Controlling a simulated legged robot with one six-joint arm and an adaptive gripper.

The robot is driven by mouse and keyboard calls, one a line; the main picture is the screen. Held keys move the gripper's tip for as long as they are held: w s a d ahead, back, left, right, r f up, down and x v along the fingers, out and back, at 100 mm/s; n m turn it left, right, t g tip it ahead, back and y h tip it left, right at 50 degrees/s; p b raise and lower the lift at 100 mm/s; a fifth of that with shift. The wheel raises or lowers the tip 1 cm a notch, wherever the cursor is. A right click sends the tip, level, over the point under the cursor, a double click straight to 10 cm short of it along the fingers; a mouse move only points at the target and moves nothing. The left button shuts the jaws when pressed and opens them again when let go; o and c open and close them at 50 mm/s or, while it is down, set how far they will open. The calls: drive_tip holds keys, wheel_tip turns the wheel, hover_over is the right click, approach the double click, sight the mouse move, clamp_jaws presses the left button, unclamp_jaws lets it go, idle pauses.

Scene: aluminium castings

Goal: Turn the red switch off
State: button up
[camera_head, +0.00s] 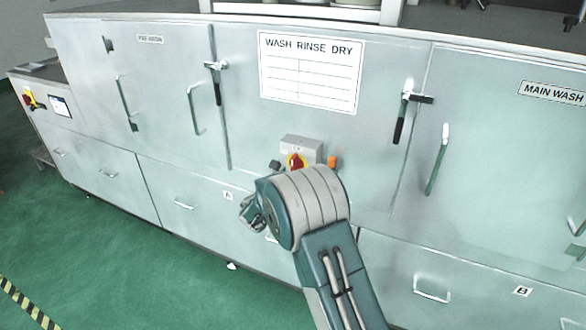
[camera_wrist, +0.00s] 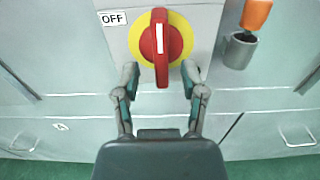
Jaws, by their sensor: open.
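The red switch (camera_wrist: 160,45) is a red knob on a yellow disc, with its white line upright in the wrist view. It sits on a grey box whose OFF label (camera_wrist: 113,19) lies to the knob's upper left. In the head view the red switch (camera_head: 296,161) shows just above my arm, partly hidden by it. My gripper (camera_wrist: 160,72) is open, with one finger on each side of the knob's lower part. I cannot tell whether the fingers touch the knob or disc. In the head view my arm hides most of the gripper.
An orange object (camera_wrist: 257,14) stands in a small grey cup (camera_wrist: 239,51) right of the switch box. Steel cabinet doors with handles surround the box, below a WASH RINSE DRY sign (camera_head: 311,72). Another red-and-yellow switch (camera_head: 28,98) is at far left. Green floor (camera_head: 130,255) is clear in front.

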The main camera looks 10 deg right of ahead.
sight(293, 168)
drive_tip(key=shift+x, duration=1.55)
clamp_jaws()
